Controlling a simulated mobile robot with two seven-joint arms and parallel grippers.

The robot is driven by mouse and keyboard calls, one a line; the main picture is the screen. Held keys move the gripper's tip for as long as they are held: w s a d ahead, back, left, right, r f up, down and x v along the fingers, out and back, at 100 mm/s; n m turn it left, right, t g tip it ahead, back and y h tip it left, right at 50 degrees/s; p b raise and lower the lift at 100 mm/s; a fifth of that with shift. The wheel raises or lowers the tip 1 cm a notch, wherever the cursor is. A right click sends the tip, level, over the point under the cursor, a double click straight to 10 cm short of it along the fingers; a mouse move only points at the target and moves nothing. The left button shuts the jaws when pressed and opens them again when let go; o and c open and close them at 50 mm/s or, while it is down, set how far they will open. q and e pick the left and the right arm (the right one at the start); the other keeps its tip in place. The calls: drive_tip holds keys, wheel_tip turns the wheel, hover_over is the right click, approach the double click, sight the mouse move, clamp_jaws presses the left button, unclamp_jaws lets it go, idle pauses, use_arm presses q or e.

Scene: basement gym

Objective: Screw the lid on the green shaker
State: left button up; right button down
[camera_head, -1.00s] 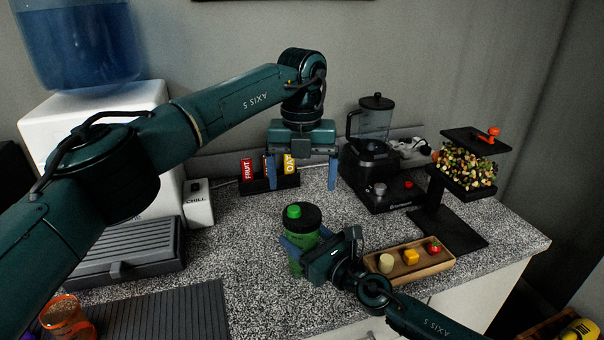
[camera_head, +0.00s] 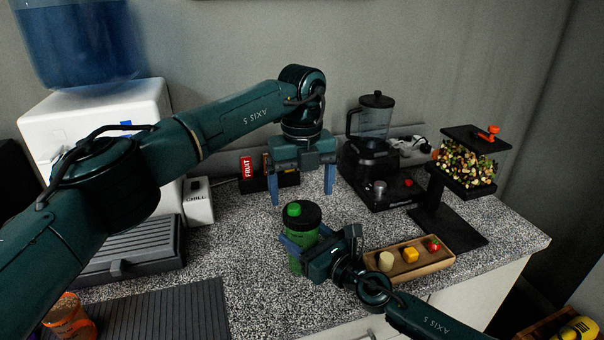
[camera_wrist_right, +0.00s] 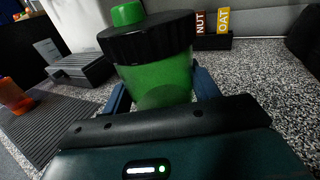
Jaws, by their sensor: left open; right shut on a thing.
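The green shaker (camera_head: 296,262) stands upright on the speckled counter. Its black lid (camera_head: 303,216) with a green cap sits on top of it; I cannot tell how tightly. My right gripper (camera_head: 298,250) is shut around the shaker's body from the front right. In the right wrist view the green body (camera_wrist_right: 158,80) is between the blue fingers, with the black lid (camera_wrist_right: 148,38) above. My left gripper (camera_head: 302,192) is open and empty, pointing down, above and behind the shaker and apart from the lid.
A wooden tray (camera_head: 433,266) with several food pieces lies right of the shaker. A blender (camera_head: 373,150) and a nut dispenser (camera_head: 466,165) stand behind it. A bar box (camera_head: 289,180) is at the wall. A ridged mat (camera_head: 190,312) and an orange cup (camera_head: 70,318) are at left.

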sight(302, 211)
use_arm(q)
drive_tip(key=shift+f, duration=2.45)
drive_tip(key=shift+c, duration=0.5)
drive_tip(key=c, duration=0.9)
drive_tip(key=m, duration=1.5)
drive_tip(key=o, duration=1.1)
drive_tip(key=shift+o, duration=0.2)
wheel_tip(302, 211, up, 12)
